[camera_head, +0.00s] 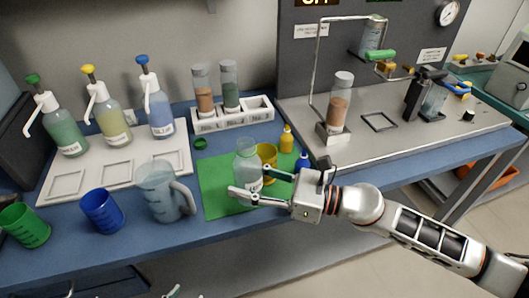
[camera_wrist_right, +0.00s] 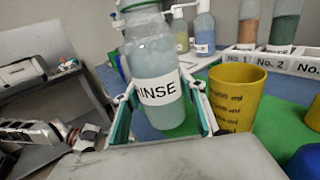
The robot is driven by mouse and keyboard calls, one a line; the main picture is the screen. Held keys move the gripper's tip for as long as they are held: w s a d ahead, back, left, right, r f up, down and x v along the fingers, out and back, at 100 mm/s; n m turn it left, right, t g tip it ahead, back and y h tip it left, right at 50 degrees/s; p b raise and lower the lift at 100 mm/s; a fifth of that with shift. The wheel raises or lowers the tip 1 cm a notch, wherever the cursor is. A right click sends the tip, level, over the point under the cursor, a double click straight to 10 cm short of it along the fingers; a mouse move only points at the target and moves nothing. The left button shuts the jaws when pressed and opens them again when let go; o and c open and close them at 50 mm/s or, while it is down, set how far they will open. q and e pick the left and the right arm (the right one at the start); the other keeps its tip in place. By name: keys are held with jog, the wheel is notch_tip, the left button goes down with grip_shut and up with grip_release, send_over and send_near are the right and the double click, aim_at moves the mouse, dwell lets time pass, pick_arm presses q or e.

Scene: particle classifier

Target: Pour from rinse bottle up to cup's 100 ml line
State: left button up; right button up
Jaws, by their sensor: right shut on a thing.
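The clear rinse bottle (camera_head: 247,165), labelled "RINSE", is above the green mat and looks upright; I cannot tell whether its base touches the mat. My right gripper (camera_head: 262,186) is shut around its lower body, with a finger on each side. The bottle (camera_wrist_right: 152,62) fills the middle of the right wrist view. A yellow cup (camera_wrist_right: 235,98) with dark printed graduations stands just right of the bottle in that view. In the head view the cup (camera_head: 267,152) is partly hidden by the bottle. The liquid level in the cup is hidden. Small parts at the head view's bottom edge may be my left gripper (camera_head: 172,291).
A clear jug (camera_head: 163,191), blue cup (camera_head: 102,211) and green cup (camera_head: 24,225) stand left. Pump bottles (camera_head: 108,110) and a numbered rack (camera_head: 232,119) stand behind.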

jog(key=shift+s+a+f+n+g+b, duration=0.1)
jog(key=shift+a+f+n+g+b, duration=0.2)
jog(key=shift+f+g, duration=0.3)
jog(key=shift+s+a+f, duration=0.1)
jog(key=shift+f, duration=0.15)
jog(key=shift+s, duration=0.1)
